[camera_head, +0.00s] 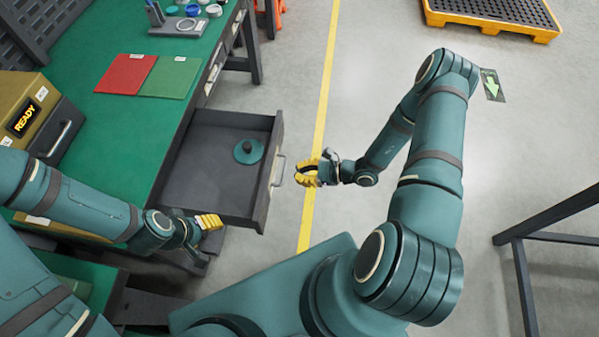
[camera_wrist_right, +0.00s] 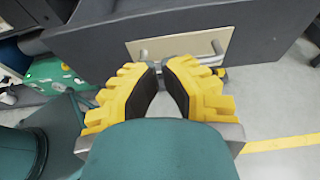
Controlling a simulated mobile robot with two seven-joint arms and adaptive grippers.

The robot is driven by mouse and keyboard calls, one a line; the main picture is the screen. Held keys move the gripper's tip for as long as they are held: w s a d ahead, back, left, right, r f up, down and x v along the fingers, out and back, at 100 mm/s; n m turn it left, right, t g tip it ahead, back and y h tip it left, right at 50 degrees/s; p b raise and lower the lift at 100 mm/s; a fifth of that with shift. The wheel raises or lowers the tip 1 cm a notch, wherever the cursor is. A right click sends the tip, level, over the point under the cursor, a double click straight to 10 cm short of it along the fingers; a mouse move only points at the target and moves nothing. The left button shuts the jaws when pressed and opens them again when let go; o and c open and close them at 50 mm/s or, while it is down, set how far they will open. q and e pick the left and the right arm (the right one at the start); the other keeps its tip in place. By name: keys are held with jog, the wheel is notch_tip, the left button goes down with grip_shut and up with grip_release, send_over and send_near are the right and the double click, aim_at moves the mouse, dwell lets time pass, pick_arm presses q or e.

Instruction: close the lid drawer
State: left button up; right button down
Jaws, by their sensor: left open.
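The dark grey drawer (camera_head: 200,195) is pulled out from the green-topped workbench. A round teal lid (camera_head: 249,151) with a knob lies inside it. The drawer's metal handle (camera_head: 278,171) is on its front panel, and it also shows in the right wrist view (camera_wrist_right: 217,48). My right gripper (camera_head: 299,172) is just in front of the handle, with a small gap in the head view. Its yellow fingers (camera_wrist_right: 161,68) converge with tips nearly together, and nothing is clearly held. My left gripper (camera_head: 216,222) is open and empty beside the drawer's near side.
The workbench (camera_head: 110,130) carries a red mat (camera_head: 126,74), a green mat (camera_head: 171,77) and a box marked READY (camera_head: 28,116). A dark metal frame (camera_head: 545,225) stands at the right. A yellow pallet (camera_head: 490,15) lies at the back. The floor in front of the drawer is clear.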

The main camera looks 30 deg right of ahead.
aim_at(271, 173)
pick_arm(q)
jog(key=shift+f, duration=0.3)
pick_arm(e)
jog(key=x, duration=0.7)
jog(key=shift+w+a+f, duration=0.1)
jog(key=shift+w, duration=0.05)
